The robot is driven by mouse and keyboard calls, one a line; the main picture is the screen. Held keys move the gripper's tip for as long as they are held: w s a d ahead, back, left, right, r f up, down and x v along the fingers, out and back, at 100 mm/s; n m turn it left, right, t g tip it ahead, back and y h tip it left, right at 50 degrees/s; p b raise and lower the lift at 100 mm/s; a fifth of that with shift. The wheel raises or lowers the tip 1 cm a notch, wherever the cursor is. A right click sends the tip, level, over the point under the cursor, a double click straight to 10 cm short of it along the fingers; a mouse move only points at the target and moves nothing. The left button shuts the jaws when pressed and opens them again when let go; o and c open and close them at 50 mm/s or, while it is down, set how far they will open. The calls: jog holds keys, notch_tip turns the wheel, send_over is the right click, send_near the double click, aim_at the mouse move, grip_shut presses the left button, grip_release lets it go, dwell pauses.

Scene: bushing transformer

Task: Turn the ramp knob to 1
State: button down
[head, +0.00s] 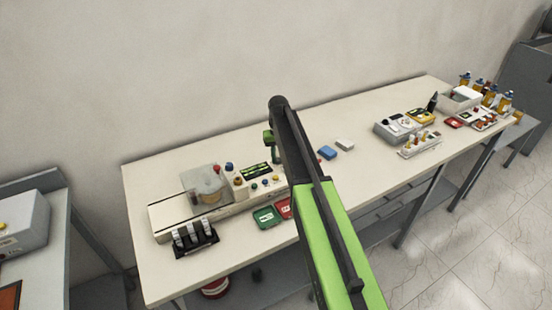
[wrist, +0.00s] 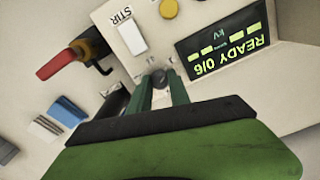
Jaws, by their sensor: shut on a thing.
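The tester (head: 238,196) stands on the long table, with a panel of coloured buttons and a display (head: 258,170). In the wrist view the display (wrist: 222,50) reads READY 0/6, upside down. A small dark knob (wrist: 163,75), apparently the ramp knob, sits on the pale panel beside the display. My gripper (wrist: 161,80) is shut on this knob, one green finger on each side. Its pointer and scale marks cannot be made out. In the head view my arm hides the knob, and only a green part of my gripper (head: 269,140) shows.
A red and yellow handle (wrist: 75,58) sticks out near the panel edge in the wrist view. A STIR label (wrist: 132,30) and yellow button (wrist: 169,8) are nearby. A blue block (head: 327,152) and white block (head: 345,145) lie right of my arm. Instruments crowd the table's right end.

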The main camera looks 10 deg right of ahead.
aim_at(278, 160)
jog(key=shift+s, duration=0.15)
jog(key=c, duration=1.2)
grip_release()
jog(key=shift+s+r, duration=0.1)
notch_tip(278, 160, up, 17)
jog(key=p, duration=1.7)
jog(key=shift+r, duration=0.15)
